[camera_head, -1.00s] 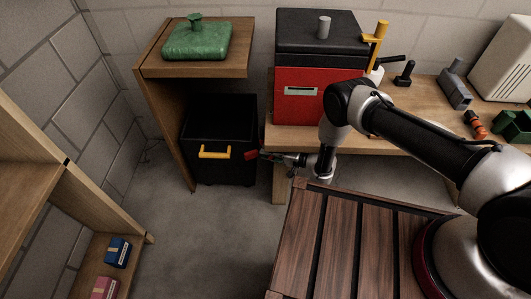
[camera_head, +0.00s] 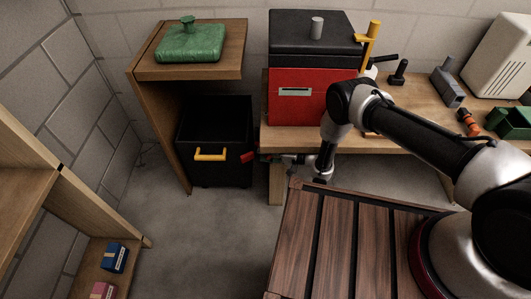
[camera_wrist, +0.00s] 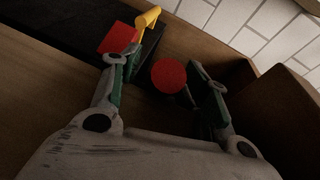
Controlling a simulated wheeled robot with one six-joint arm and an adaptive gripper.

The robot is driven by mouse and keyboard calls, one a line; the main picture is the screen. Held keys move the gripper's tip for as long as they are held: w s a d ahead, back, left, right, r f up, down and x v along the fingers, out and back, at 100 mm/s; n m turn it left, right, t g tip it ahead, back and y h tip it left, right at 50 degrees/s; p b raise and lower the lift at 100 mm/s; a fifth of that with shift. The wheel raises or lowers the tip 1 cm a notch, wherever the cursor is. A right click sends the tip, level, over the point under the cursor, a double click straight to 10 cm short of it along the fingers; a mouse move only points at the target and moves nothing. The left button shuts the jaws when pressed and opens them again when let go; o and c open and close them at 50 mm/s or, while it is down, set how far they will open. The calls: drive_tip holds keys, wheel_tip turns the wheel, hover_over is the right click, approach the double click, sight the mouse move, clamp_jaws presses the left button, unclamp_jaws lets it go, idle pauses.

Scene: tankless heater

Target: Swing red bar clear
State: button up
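The red bar shows as a small red piece (camera_head: 248,157) at the right front edge of the black bin, beside its yellow handle (camera_head: 211,155). In the wrist view a red block (camera_wrist: 117,38) lies behind the left finger, near the yellow handle (camera_wrist: 148,17). A round red face (camera_wrist: 169,76) appears between my fingers; I cannot tell whether it joins the block. My gripper (camera_wrist: 160,84) is open, with a finger on each side of the round face and gaps beside it. In the head view my gripper (camera_head: 284,158) is small, just right of the red piece.
A red and black box (camera_head: 297,96) sits on the workbench (camera_head: 282,138) above my gripper. Floor (camera_head: 205,235) in front of the bin is clear.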

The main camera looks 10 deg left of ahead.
idle(0.3)
